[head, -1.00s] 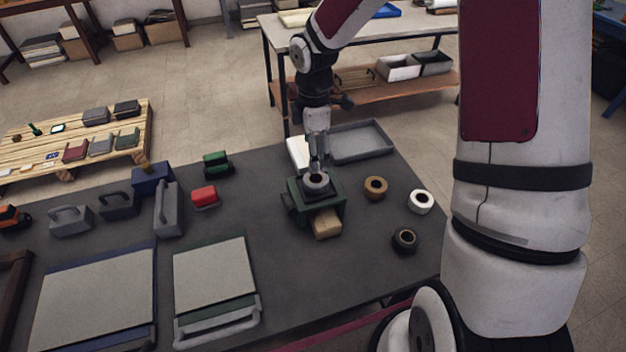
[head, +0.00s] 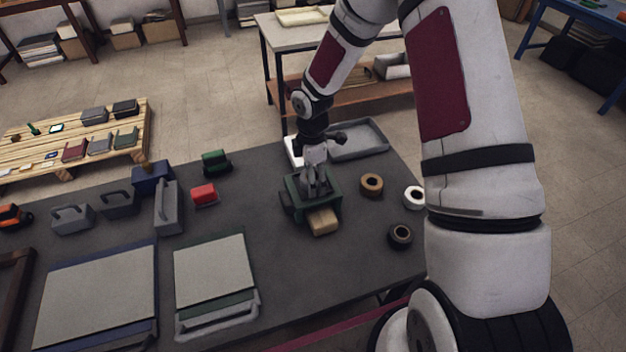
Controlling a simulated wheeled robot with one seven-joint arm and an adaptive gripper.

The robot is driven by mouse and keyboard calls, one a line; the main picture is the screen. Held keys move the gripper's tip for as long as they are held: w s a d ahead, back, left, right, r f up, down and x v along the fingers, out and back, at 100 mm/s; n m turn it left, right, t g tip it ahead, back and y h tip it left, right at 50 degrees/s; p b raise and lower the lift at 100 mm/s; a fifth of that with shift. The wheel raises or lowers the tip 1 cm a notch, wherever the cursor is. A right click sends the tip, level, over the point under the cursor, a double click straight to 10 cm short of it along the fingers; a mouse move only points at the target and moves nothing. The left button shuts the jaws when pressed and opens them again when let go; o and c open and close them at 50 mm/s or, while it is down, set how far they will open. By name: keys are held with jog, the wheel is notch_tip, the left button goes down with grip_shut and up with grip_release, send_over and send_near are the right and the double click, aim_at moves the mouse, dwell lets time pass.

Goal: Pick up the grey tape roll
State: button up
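The grey tape roll lay on top of the dark green block-like holder (head: 330,207) a second ago; now my gripper covers that spot and the roll is mostly or wholly hidden. My gripper (head: 317,192) points down at the top of the holder, its fingers reaching to or into it. Whether the fingers are apart or closed on the roll is too small and hidden to tell.
A tan block (head: 323,222) sits at the holder's front. To its right are brown (head: 371,184), white (head: 413,197) and black (head: 400,236) tape rolls. A grey tray (head: 360,140) lies behind.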

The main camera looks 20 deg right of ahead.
jog(key=c, duration=1.2)
jog(key=shift+c, duration=0.2)
jog(key=shift+r, duration=0.1)
jog(key=shift+c, duration=0.2)
